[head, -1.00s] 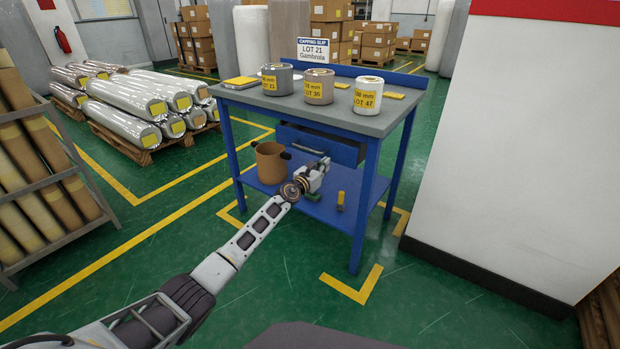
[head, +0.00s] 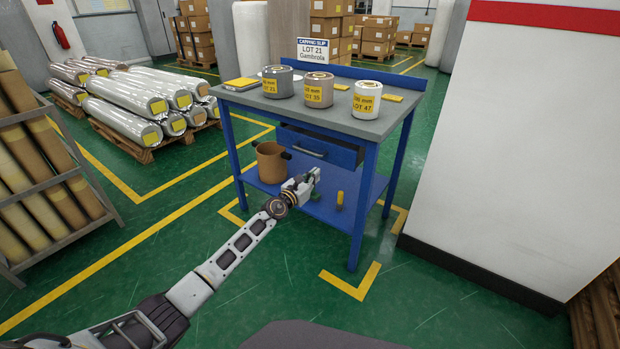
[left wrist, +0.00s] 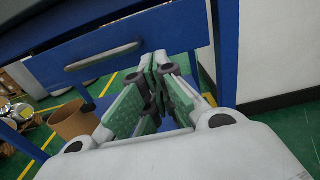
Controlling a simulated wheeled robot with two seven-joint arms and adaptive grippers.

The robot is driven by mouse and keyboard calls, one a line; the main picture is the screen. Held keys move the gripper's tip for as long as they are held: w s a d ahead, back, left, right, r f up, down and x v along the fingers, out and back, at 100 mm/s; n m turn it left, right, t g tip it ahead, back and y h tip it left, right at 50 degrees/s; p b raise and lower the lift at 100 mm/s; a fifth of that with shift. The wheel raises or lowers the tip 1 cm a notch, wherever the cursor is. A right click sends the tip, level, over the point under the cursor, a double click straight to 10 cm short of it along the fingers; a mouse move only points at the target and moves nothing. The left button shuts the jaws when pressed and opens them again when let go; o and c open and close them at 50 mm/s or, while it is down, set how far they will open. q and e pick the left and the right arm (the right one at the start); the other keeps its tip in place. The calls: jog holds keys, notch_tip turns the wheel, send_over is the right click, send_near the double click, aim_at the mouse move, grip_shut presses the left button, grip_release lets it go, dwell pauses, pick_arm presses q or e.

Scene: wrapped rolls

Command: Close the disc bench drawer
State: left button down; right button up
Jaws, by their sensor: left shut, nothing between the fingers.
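The blue disc bench (head: 362,200) stands ahead with its drawer (head: 318,146) under the grey top. The drawer front seems to stand out a little from the bench, with a dark gap above it. Its pale bar handle shows in both views, and the drawer front (left wrist: 125,40) fills the upper left of the left wrist view. My left gripper (head: 314,174) is shut and empty, just below and in front of the drawer front. In the left wrist view its fingertips (left wrist: 160,62) are together, right of the handle (left wrist: 103,56). My right gripper is out of view.
Labelled rolls (head: 319,90) and a lot sign (head: 318,50) stand on the bench top. A brown pot (head: 271,163) and a yellow-handled item (head: 340,201) are on the lower shelf. A white wall block (head: 520,170) is at the right. Green floor is clear in front.

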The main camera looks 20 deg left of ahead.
pick_arm(q)
jog(key=shift+p+v, duration=0.4)
jog(key=shift+v, duration=0.9)
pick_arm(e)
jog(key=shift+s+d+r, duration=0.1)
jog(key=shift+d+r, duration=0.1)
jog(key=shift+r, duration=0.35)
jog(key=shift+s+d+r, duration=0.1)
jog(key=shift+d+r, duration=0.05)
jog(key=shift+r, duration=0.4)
